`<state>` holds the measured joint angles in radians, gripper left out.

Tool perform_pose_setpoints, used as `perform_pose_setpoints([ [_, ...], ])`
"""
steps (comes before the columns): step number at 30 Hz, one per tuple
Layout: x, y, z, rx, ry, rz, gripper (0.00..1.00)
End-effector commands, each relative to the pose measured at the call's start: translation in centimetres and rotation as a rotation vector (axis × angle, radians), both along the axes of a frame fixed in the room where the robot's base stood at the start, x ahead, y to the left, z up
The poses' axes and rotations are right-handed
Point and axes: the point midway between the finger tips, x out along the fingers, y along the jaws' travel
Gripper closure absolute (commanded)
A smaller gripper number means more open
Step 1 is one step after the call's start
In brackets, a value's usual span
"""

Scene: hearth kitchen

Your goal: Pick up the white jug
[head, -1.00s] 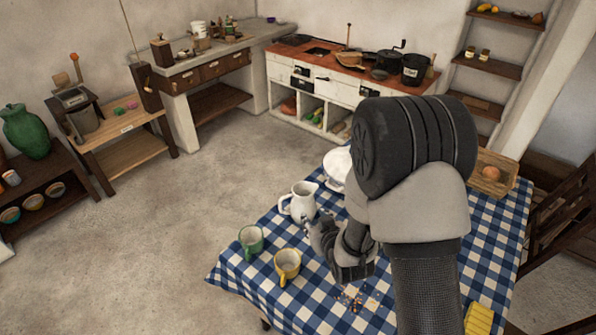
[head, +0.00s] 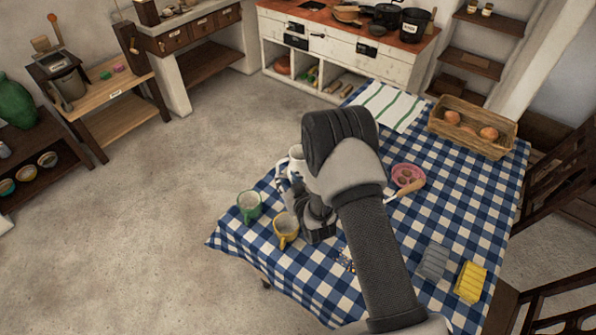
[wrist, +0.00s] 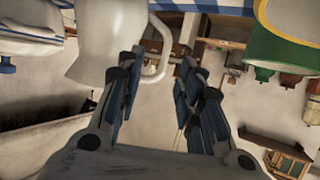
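The white jug (head: 296,154) stands on the checked tablecloth, partly hidden behind my arm in the head view. In the wrist view the jug (wrist: 112,42) is upside down at the upper left, its curved handle reaching toward the gap between my fingers. My gripper (wrist: 161,82) is open, with its two blue-padded fingers apart. The left finger overlaps the jug's lower edge in the picture; I cannot tell whether it touches. In the head view my gripper (head: 286,180) is low beside the jug, its fingertips hard to make out.
A green mug (head: 249,208) and a yellow mug (head: 286,230) stand close by at the table's left corner. A pink bowl (head: 407,177), a bread basket (head: 470,128), a striped cloth (head: 389,104) and a yellow cloth (head: 470,281) lie farther right. A white vessel (wrist: 28,32) shows beyond the jug.

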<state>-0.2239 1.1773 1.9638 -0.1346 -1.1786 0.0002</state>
Motion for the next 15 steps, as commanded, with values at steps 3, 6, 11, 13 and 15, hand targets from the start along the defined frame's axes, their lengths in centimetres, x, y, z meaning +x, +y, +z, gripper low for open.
perform_pose_setpoints([
  [3,1.0,0.4,-0.5,0.000,0.001,0.001,0.66],
  [6,1.4,0.6,-0.7,0.000,0.000,0.001,0.66],
  [11,3.0,1.8,-1.5,0.000,-0.002,0.001,0.66],
  [13,3.8,2.4,-1.9,0.000,-0.002,0.001,0.66],
  [15,4.6,2.6,-2.3,0.000,-0.001,0.000,0.66],
])
